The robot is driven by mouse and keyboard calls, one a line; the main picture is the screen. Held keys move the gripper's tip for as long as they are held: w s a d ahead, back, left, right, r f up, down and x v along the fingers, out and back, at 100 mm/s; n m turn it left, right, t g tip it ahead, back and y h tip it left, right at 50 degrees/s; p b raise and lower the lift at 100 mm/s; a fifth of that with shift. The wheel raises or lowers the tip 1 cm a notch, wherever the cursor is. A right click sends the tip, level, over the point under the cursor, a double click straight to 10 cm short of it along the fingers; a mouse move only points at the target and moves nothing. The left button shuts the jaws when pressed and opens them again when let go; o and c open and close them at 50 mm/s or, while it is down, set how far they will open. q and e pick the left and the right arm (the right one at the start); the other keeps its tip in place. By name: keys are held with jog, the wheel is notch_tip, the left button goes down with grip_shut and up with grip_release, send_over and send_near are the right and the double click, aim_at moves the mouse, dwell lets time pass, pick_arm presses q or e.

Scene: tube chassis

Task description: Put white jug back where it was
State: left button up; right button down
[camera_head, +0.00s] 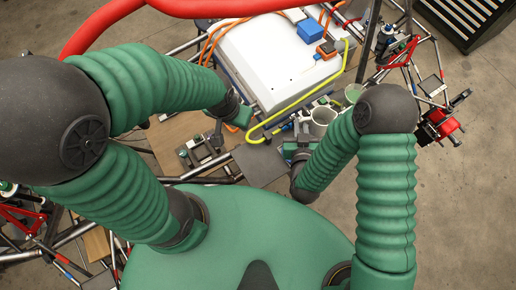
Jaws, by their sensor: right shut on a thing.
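The white jug (322,116), seen from above with its round open mouth showing, is just past my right gripper (303,139). My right gripper is shut on it, though the contact is small and partly hidden by my own wrist and forearm. The jug looks roughly upright; I cannot tell whether its base touches anything. My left gripper (243,116) is beside the lower left edge of the white case, left of the jug. Its fingers are too small and dark to tell open from shut.
A pale green cup (353,92) stands right of the jug. A big white case (280,55) with a blue box (310,31), orange cables and a yellow hose (297,104) lies beyond. Chassis tubes surround it. A flat grey plate (260,164) lies nearer me.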

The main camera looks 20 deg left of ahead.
jog(key=w+d+r+m+h, duration=0.1)
jog(key=d+h, duration=0.1)
jog(key=d, duration=0.9)
jog(key=w+d+r+m+h, duration=0.1)
jog(key=w+d+m+h, duration=0.1)
jog(key=d, duration=0.9)
jog(key=shift+w+d+r+m, duration=0.15)
jog(key=shift+w+r+m, duration=0.05)
jog(key=shift+r+m, duration=0.15)
jog(key=shift+f, duration=0.1)
jog(key=shift+d+f, duration=0.1)
jog(key=shift+d, duration=0.05)
